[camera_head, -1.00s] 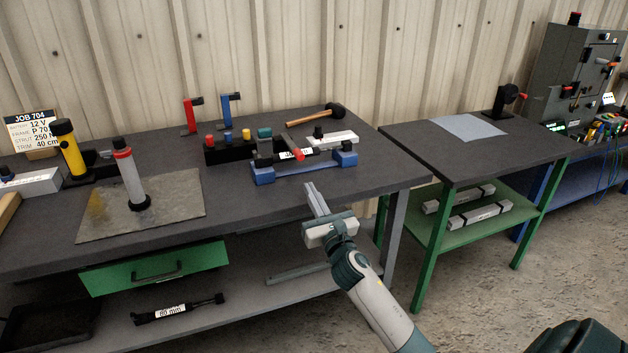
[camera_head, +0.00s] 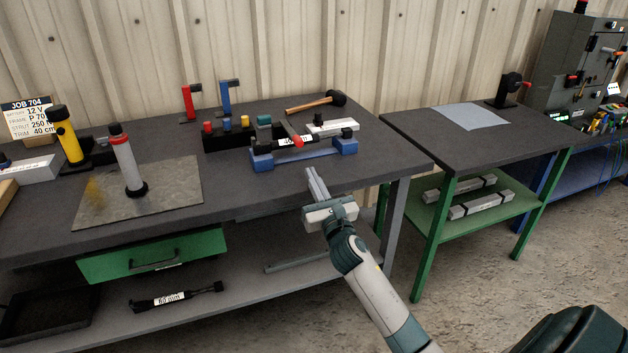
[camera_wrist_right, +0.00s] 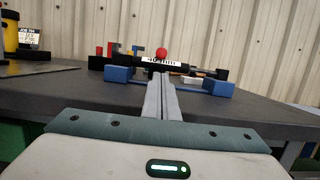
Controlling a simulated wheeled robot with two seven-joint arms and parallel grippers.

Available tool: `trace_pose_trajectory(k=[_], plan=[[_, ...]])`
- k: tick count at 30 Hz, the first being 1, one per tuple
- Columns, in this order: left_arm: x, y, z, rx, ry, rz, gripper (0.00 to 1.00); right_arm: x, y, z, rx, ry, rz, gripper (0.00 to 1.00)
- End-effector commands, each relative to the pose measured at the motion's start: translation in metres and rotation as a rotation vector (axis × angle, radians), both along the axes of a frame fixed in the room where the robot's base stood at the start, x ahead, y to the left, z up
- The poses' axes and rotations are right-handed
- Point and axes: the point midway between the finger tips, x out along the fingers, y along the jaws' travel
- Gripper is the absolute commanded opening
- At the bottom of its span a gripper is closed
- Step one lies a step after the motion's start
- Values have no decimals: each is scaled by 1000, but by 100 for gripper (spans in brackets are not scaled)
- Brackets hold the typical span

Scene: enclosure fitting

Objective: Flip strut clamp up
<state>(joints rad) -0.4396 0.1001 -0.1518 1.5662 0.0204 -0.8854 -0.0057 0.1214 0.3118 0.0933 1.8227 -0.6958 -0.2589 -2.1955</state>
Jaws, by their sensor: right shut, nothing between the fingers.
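The strut clamp is a blue fixture (camera_head: 318,155) near the front right of the bench. A black strut with a white label (camera_head: 290,141) lies across it. A lever with a red handle (camera_head: 292,130) slants over the strut; its red end also shows as a ball above the label in the right wrist view (camera_wrist_right: 162,53). My left gripper is out of view.
Behind the fixture are a black block with coloured pegs (camera_head: 228,137), a white block (camera_head: 333,128) and a hammer (camera_head: 318,102). A metal plate (camera_head: 160,200) with a grey cylinder (camera_head: 126,163) lies to the left. Bench between plate and fixture is clear.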

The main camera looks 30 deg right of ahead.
Motion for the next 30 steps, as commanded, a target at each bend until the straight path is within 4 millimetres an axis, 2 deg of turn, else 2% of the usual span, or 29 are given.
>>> trace_pose_trajectory(k=[9, 15, 30], plan=[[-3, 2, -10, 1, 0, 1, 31, 46, -11, 13, 2, -1, 0, 0], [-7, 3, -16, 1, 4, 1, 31, 65, -15, 17, 1, 0, 0, 0], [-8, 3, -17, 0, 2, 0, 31, 70, -17, 18, 0, 0, 1, 0]])
